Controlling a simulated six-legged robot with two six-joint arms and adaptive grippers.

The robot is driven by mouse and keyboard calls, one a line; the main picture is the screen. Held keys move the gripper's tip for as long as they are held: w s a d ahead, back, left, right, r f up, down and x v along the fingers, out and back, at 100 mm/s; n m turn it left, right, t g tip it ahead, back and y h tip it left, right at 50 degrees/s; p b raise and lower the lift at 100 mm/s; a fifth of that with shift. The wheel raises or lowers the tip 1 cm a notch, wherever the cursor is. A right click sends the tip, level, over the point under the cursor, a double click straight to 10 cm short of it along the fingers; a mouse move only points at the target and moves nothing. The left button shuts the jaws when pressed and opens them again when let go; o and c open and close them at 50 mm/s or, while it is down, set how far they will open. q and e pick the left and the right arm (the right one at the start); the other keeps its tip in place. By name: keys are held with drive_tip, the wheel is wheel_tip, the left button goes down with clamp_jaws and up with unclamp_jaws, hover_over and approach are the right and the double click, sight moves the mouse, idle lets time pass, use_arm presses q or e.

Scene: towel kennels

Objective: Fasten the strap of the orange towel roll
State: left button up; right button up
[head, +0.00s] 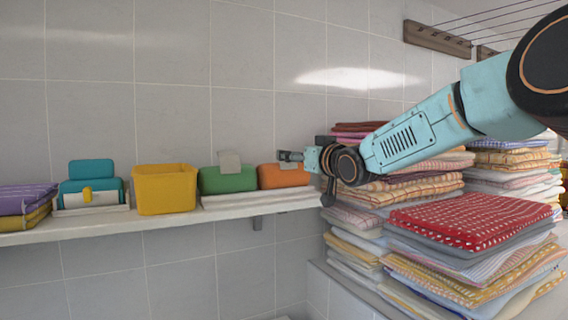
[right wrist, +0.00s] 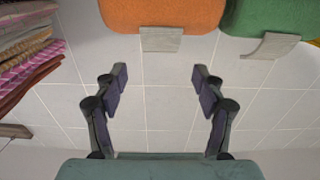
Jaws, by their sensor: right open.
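The orange towel roll (head: 283,177) lies on the wall shelf, at the right end of the row. In the right wrist view the orange roll (right wrist: 162,14) is at the top, with its grey strap (right wrist: 160,39) sticking out from its edge as a loose flap. My right gripper (head: 284,156) is in front of the roll's top in the head view and hides part of it. In the right wrist view the right gripper (right wrist: 158,76) is open and empty, its fingers on either side of the strap's line, apart from it. My left gripper is in neither view.
A green roll (head: 227,180) with a raised grey strap (head: 229,162) sits beside the orange one. A yellow bin (head: 165,190) and a teal object (head: 91,183) stand farther left on the shelf (head: 140,219). Tall stacks of folded towels (head: 470,222) fill the right, below my arm.

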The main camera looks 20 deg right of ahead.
drive_tip(key=shift+w+a+p, duration=0.2)
drive_tip(key=shift+w+p, duration=1.25)
drive_tip(key=shift+w, duration=2.4)
